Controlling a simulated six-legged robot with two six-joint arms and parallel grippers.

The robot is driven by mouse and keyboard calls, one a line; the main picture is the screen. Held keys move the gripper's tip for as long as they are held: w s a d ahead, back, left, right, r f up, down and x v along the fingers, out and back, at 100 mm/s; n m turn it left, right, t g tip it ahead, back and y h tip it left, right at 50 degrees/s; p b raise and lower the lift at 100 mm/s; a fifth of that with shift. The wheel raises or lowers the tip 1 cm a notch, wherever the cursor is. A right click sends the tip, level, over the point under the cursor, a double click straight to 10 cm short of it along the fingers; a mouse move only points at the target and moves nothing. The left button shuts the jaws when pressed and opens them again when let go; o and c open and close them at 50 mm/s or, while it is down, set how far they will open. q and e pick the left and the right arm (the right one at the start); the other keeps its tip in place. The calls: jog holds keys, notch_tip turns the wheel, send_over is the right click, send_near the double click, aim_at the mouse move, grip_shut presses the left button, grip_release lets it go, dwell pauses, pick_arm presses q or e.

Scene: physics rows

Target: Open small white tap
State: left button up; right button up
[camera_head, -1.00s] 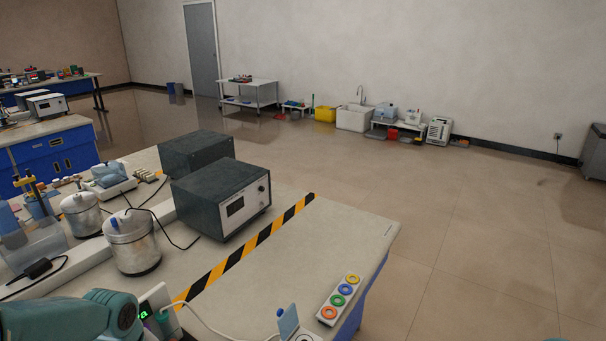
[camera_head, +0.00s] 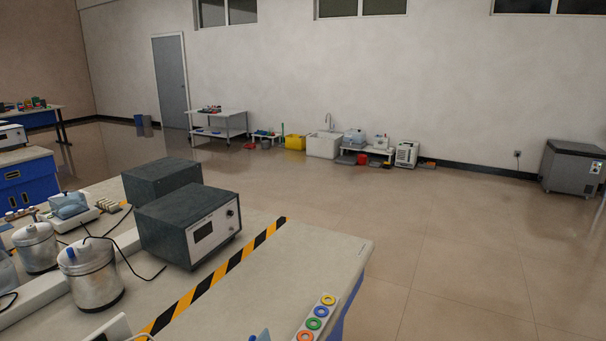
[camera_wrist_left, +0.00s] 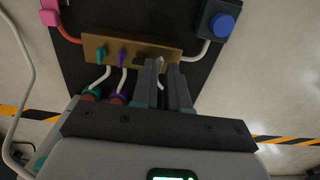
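In the left wrist view a tan block (camera_wrist_left: 130,50) on a dark panel carries a row of small taps. A teal tap (camera_wrist_left: 100,54) and a purple tap (camera_wrist_left: 121,55) stand at its left. A small white tap (camera_wrist_left: 159,66) shows at the right, partly hidden by my left gripper's fingers. My left gripper (camera_wrist_left: 162,64) has its two dark fingers apart, with the white tap seen between their tips. Contact between finger and tap cannot be told. Neither gripper shows in the head view.
Beside the block are a blue round button (camera_wrist_left: 223,24) and a pink part (camera_wrist_left: 48,17), with tubes around.

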pick_arm(q)
jog(key=shift+r, duration=0.3)
dwell(0.4)
grip_shut()
jog(key=n+b, duration=0.1)
jog(key=n, duration=0.1)
jog(key=n+b, duration=0.2)
jog(key=shift+f, duration=0.35)
jog(key=shift+r+n+b, duration=0.1)
jog(key=shift+n+b, duration=0.3)
jog(key=shift+n, duration=0.5)
jog(key=shift+r+n, duration=0.1)
jog(key=shift+n, duration=0.3)
jog(key=shift+r, duration=0.15)
